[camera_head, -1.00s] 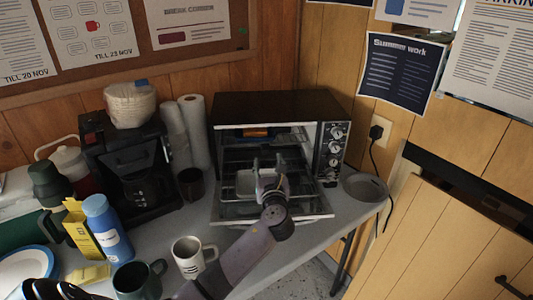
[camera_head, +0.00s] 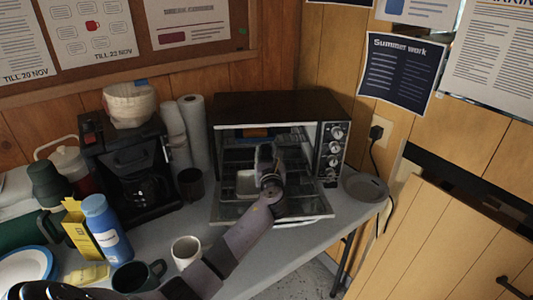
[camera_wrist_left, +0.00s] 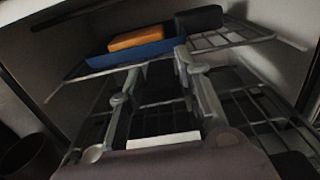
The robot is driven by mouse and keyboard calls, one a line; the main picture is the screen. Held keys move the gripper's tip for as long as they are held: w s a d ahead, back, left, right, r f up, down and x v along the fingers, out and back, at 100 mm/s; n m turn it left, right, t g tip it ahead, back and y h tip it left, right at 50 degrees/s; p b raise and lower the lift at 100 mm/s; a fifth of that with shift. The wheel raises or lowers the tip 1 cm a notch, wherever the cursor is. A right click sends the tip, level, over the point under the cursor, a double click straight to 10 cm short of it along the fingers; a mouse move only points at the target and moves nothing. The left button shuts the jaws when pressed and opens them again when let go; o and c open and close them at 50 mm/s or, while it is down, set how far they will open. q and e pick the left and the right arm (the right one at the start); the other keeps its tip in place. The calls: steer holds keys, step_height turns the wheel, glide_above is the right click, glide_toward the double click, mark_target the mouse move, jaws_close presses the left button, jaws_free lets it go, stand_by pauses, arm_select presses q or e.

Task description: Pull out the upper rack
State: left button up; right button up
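The oven (camera_head: 333,112) stands on the table with its glass door (camera_head: 300,206) folded down. The upper rack (camera_wrist_left: 232,40) is a wire shelf high inside it. A blue tray (camera_wrist_left: 142,53) with an orange block (camera_wrist_left: 138,38) and a dark item (camera_wrist_left: 198,19) rest on the rack. My left gripper (camera_wrist_left: 158,62) is open, its two fingers apart and their tips close to the rack's front edge; I cannot tell whether they touch it. In the head view the left gripper (camera_head: 265,153) is in the oven's mouth, partly hidden by its own wrist. My right gripper is not in view.
A lower wire rack (camera_wrist_left: 250,105) lies beneath. A pale tin (camera_head: 246,182) is low in the oven's opening. A dark cup (camera_head: 191,185), paper rolls (camera_head: 195,135) and coffee maker (camera_head: 125,160) stand left. A mug (camera_head: 186,252) is near my arm; a grey bowl (camera_head: 367,188) is right.

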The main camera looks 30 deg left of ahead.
arm_select(q)
jaws_close()
stand_by(0.4)
steer(key=p+v, duration=0.1)
steer(key=v, duration=0.1)
steer(key=p+v, duration=0.3)
steer(key=v, duration=0.1)
steer(key=shift+r, duration=0.25)
steer(key=p+v, duration=0.3)
steer(key=v, duration=0.5)
steer(key=shift+f+p, duration=0.15)
steer(key=shift+p, duration=0.15)
steer(key=shift+s+d, duration=0.15)
steer(key=shift+s, duration=0.15)
steer(key=shift+f, duration=0.1)
steer(key=shift+o, duration=2)
jaws_free()
